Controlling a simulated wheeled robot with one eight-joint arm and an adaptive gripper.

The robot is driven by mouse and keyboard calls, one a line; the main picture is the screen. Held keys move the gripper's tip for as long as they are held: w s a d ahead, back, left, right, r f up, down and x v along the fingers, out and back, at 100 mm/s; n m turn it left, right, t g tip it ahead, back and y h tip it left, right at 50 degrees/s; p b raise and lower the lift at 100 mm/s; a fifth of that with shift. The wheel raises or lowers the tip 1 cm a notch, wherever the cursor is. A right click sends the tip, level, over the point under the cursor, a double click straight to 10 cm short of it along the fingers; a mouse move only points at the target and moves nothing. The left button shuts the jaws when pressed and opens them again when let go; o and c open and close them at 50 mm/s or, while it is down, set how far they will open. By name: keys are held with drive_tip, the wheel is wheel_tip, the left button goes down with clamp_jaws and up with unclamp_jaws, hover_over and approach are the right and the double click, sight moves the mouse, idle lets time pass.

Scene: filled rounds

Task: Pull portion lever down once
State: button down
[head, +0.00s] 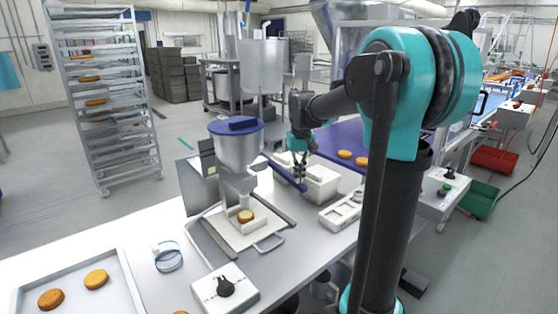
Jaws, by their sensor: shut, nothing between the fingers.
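The portion lever (284,173) is a blue bar on the right side of the metal filling hopper (238,155). It slopes down to the right, and its lower end is by my gripper. My gripper (300,186) points down, shut and empty, at or just behind the lever's lower end. I cannot tell whether it touches the lever. The hopper has a blue lid (235,125). A golden round (245,216) sits below the hopper's outlet, in a pale holder on a light board (262,240).
A tray (75,275) with rounds is at the front left. A box with a black knob (225,287) stands at the front. A tall rack (105,110) stands at the back left.

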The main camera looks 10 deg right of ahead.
wheel_tip(320, 180, up, 15)
idle(1.8)
